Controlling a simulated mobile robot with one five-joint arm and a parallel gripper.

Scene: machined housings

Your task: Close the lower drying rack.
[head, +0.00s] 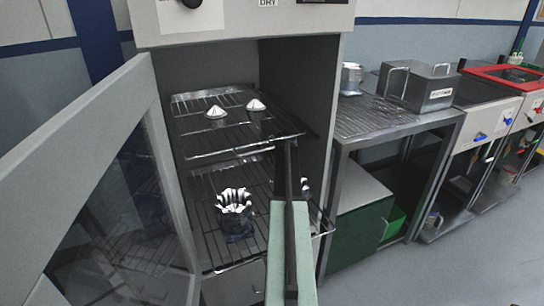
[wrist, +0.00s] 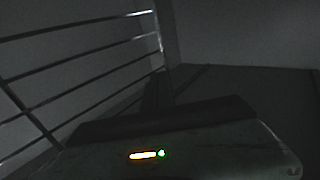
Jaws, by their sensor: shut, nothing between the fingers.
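The lower drying rack (head: 215,251) is a wire shelf in the drying cabinet. Its front edge sits farther out than the upper rack's, past the cabinet's right wall. A crown-shaped metal part (head: 235,203) stands on it. A small pale part (head: 304,187) shows partly behind my arm. My arm reaches up from the bottom, over the lower rack's right side. My gripper (head: 287,147) is at the arm's dark far end, near the upper rack's right side, and looks narrow and shut. In the dark wrist view my gripper (wrist: 157,92) has wire bars (wrist: 80,75) to its left, with nothing held.
The upper rack (head: 240,150) carries two cone-shaped parts. The cabinet's glazed door (head: 115,190) stands open on the left. The cabinet's right side wall (head: 325,150) is close to my arm. A metal bench (head: 400,120) with a lidded box (head: 420,88) stands at right. Floor is clear at lower right.

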